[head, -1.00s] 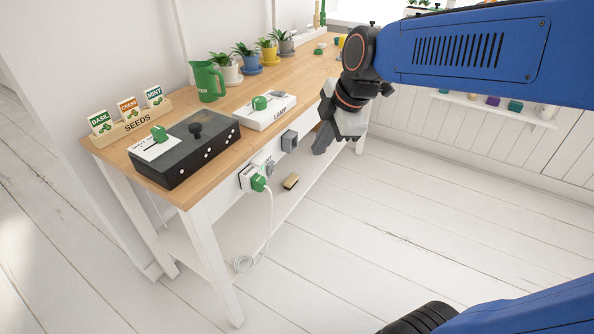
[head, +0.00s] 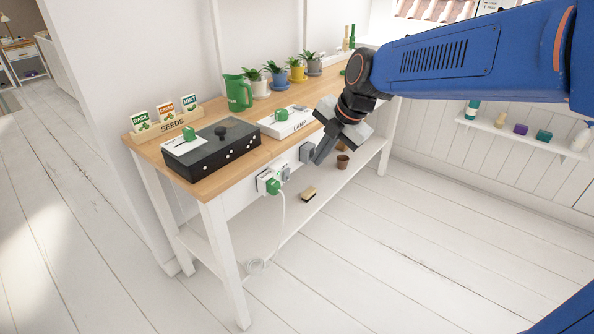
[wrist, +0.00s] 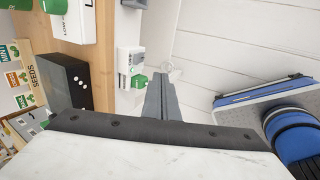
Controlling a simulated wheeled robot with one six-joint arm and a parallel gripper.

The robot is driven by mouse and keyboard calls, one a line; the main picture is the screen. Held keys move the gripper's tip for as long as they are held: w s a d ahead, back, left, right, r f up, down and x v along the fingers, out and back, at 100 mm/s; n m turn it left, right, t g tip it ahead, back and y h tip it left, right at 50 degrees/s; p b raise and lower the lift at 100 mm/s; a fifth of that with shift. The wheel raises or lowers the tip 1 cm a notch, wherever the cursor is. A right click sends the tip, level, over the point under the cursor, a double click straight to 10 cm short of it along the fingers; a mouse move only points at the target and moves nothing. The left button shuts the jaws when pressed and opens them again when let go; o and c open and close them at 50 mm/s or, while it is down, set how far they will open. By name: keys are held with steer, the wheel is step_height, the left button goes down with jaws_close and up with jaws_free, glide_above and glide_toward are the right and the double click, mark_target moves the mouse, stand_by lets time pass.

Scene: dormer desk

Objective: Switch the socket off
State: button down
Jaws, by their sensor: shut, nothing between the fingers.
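The socket (head: 264,182) is a white plate on the front apron of the wooden desk, with a green plug (head: 273,187) in it and a white cord hanging down. A small grey switch (head: 286,173) sits beside the plug. In the wrist view the socket (wrist: 124,62) shows with the green plug (wrist: 139,81) left of the fingers. My gripper (head: 319,160) is shut and empty, in front of the desk, right of the socket and apart from it. Its fingertips (wrist: 161,77) also show in the wrist view. The switch's position is too small to tell.
A brush (head: 308,194) lies on the lower shelf. The floor in front is clear.

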glide_above(287, 180)
steer(key=s+d, duration=0.2)
steer(key=d, duration=0.1)
step_height(287, 180, down, 8)
steer(key=shift+a+f, duration=0.2)
steer(key=shift+f, duration=0.05)
steer(key=shift+w, duration=0.1)
steer(key=shift+w+a+r+g+h, duration=0.15)
steer(key=shift+a+g+h, duration=0.15)
steer(key=shift+r, duration=0.15)
